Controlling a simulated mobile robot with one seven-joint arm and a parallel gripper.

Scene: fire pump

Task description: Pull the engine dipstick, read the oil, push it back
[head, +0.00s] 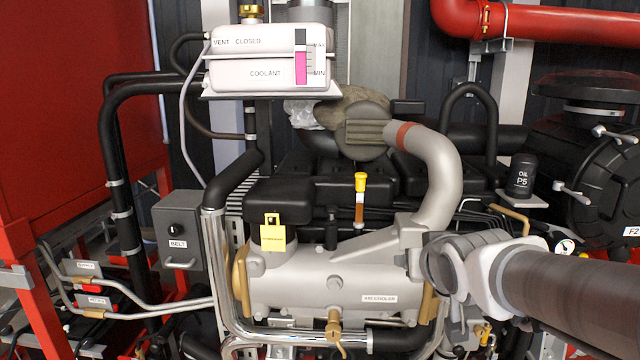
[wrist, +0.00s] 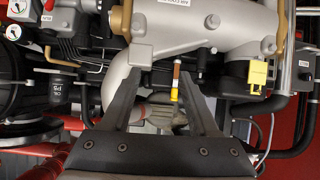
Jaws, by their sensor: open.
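The engine dipstick has a yellow handle (head: 361,181) standing upright on an orange-brown tube (head: 359,211) behind the silver air cooler (head: 335,280). In the wrist view the picture is upside down, and the yellow handle (wrist: 174,95) points down, below the brown tube. My gripper (wrist: 160,75) is open and empty, its two dark fingers pointing at the engine. The handle shows between the fingers, closer to the right one. I cannot tell the depth between them, and I see no contact. In the head view my arm comes in from the right; its fingertips are not clear there.
A grey curved pipe (head: 436,175) rises right of the dipstick. The coolant tank (head: 268,60) hangs above. Black engine covers (head: 300,180) lie behind the dipstick.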

